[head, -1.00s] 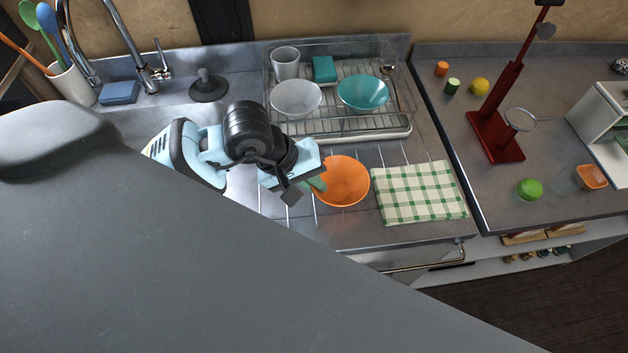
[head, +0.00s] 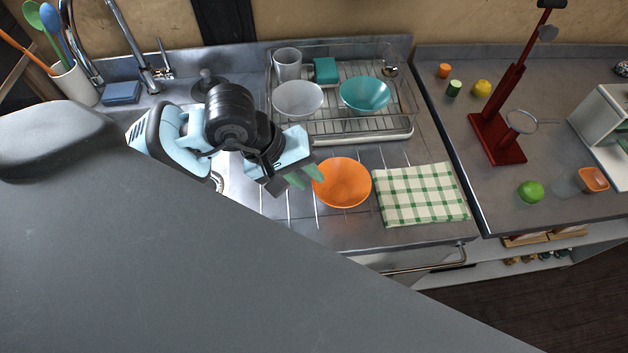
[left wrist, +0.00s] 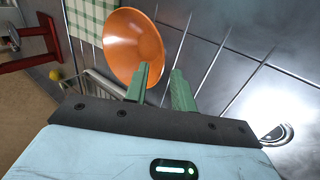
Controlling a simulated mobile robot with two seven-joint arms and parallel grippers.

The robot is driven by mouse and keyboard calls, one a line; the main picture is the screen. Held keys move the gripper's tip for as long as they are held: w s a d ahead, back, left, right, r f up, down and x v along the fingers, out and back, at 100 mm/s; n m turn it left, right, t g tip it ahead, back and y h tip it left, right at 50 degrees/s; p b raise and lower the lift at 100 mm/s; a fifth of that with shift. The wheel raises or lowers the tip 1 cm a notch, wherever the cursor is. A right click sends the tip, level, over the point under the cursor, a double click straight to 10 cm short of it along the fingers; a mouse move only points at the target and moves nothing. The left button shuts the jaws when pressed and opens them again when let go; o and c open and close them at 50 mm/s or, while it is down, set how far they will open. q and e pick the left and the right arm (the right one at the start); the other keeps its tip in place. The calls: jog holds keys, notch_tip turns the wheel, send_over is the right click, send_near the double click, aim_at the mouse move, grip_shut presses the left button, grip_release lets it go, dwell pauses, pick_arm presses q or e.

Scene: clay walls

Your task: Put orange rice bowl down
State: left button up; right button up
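The orange rice bowl (head: 343,182) sits upright on the ribbed metal drainboard, left of the checked cloth. It also shows in the left wrist view (left wrist: 132,45), just beyond my fingers. My left gripper (head: 306,177) is at the bowl's left side with its green fingertips close to the rim. In the left wrist view the two fingers (left wrist: 161,84) stand apart with nothing between them. A small gap to the bowl seems to show in the head view. My right gripper is not in view.
A dish rack (head: 341,128) behind the bowl holds a white bowl (head: 297,99), a teal bowl (head: 365,94) and a cup (head: 287,64). The green checked cloth (head: 422,194) lies right of the bowl. A red stand (head: 497,139) is on the right counter. Drainboard in front is clear.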

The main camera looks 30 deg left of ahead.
pick_arm(q)
jog(key=v, duration=0.8)
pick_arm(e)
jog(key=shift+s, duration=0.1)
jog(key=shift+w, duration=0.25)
pick_arm(q)
jog(key=shift+d, duration=0.1)
